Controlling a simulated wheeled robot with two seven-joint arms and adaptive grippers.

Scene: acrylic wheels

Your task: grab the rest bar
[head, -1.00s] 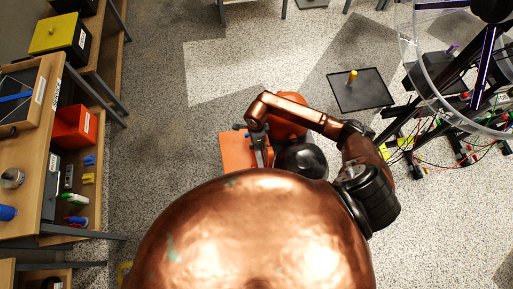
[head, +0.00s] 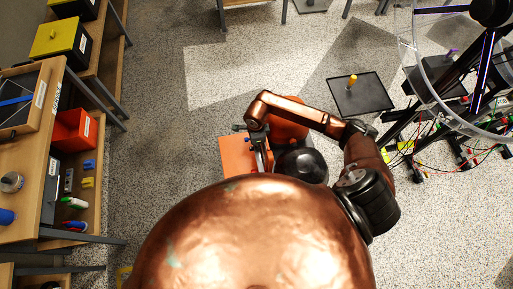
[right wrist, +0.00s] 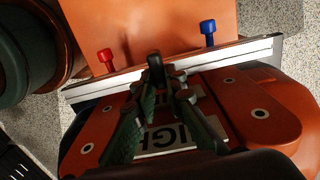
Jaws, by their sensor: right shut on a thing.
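The rest bar (right wrist: 235,55) is a long silver bar, slanting across the right wrist view, with a black upright grip (right wrist: 155,68) at its middle. A red knob (right wrist: 105,57) and a blue knob (right wrist: 208,32) stand beside it. My right gripper (right wrist: 158,85) has its green-and-black fingers closed in on the black grip from both sides; the exact contact is partly hidden by the fingertips. In the head view my right gripper (head: 262,150) is low beside an orange panel (head: 236,152), and the bar is mostly hidden there. My left gripper is not in view.
Wooden shelves with bins (head: 75,128) line the left side. A black plate with a yellow peg (head: 360,92) lies on the floor, and a stand with a clear wheel (head: 420,70) and wires is at the right. Open floor lies between.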

